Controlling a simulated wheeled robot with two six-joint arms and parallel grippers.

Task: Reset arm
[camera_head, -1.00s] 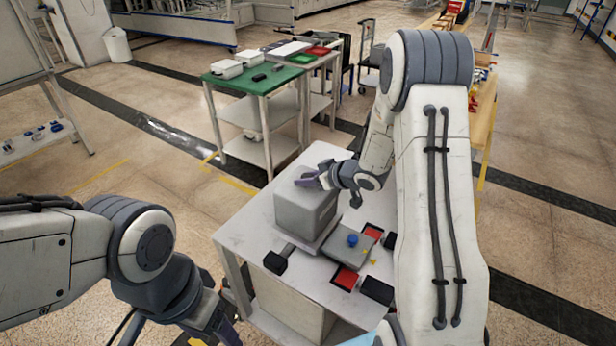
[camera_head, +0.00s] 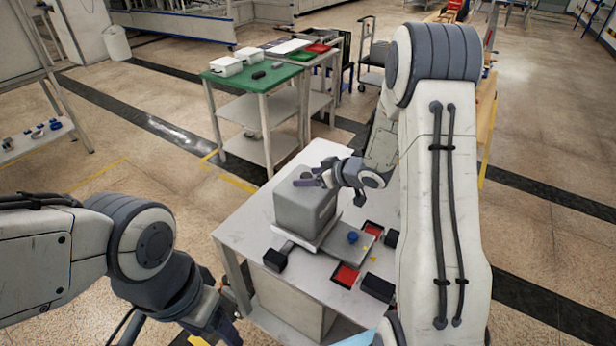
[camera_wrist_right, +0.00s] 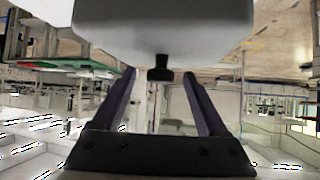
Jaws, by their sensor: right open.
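My right gripper (camera_head: 308,181) is at the top of a grey box (camera_head: 297,211) on the white table. In the head view, I cannot tell whether it touches the box. In the right wrist view its two dark fingers (camera_wrist_right: 168,85) are spread, with nothing held between them. My right arm comes in from the right and covers part of the table. My left gripper (camera_head: 224,325) hangs low at the bottom edge, left of the table, and its fingertips are partly hidden.
The white table (camera_head: 245,222) carries a grey plate with a blue knob (camera_head: 353,237), red pads (camera_head: 345,275) and black blocks (camera_head: 378,287) beside the box. A green-topped cart (camera_head: 285,82) stands behind. Open floor (camera_head: 130,190) lies to the left.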

